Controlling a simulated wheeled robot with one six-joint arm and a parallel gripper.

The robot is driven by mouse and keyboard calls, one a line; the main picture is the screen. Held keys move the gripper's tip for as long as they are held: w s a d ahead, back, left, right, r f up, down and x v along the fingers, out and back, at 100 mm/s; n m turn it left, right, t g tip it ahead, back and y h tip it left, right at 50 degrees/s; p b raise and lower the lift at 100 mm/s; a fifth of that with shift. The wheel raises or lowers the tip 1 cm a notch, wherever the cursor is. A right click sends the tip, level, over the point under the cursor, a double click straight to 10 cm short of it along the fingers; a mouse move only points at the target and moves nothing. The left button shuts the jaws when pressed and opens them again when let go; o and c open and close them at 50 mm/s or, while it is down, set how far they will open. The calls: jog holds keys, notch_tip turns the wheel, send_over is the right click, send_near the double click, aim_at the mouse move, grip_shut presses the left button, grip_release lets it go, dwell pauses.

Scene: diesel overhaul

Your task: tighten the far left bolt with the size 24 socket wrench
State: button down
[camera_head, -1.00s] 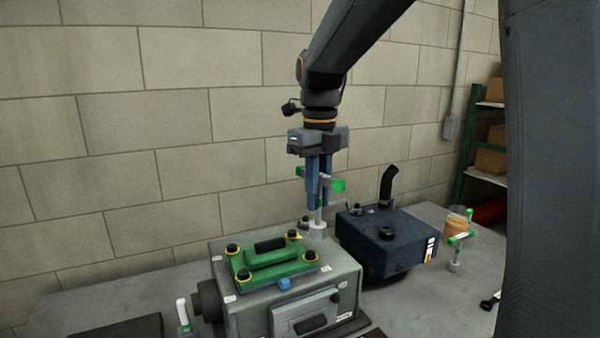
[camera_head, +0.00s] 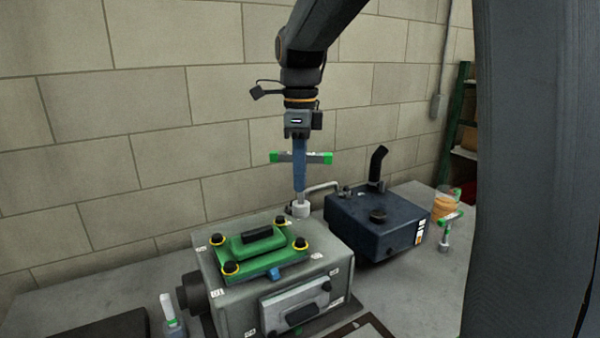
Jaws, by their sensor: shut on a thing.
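My gripper (camera_head: 300,165) points straight down and is shut on a T-handled socket wrench (camera_head: 317,158) with green handle ends. The wrench's grey socket (camera_head: 300,209) hangs low at the back right of the engine block (camera_head: 240,307), close to the far right bolt (camera_head: 281,223); I cannot tell whether it touches the block. The green cover (camera_head: 262,264) on the block has a dark bolt at each corner. The far left bolt (camera_head: 217,239) has a yellow ring and stands clear, left of the wrench. The size marking on the wrench is not readable.
A dark blue tank (camera_head: 375,235) with an upright pipe stands right of the block. Another green-ended T-wrench (camera_head: 446,232) stands farther right near an orange jar (camera_head: 444,205). A block wall closes the back.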

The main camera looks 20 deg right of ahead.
aim_at(300, 203)
jog(key=n, duration=0.6)
jog(key=shift+f, duration=0.35)
jog(key=n, duration=0.6)
jog(key=shift+f, duration=0.4)
jog(key=n, duration=0.6)
jog(key=shift+f, duration=0.4)
jog(key=n, duration=0.4)
jog(key=f+n, duration=0.1)
jog(key=n, duration=0.1)
jog(key=shift+n, duration=0.4)
jog(key=shift+f+b, duration=0.45)
jog(key=shift+f, duration=1.15)
jog(key=shift+s, duration=0.1)
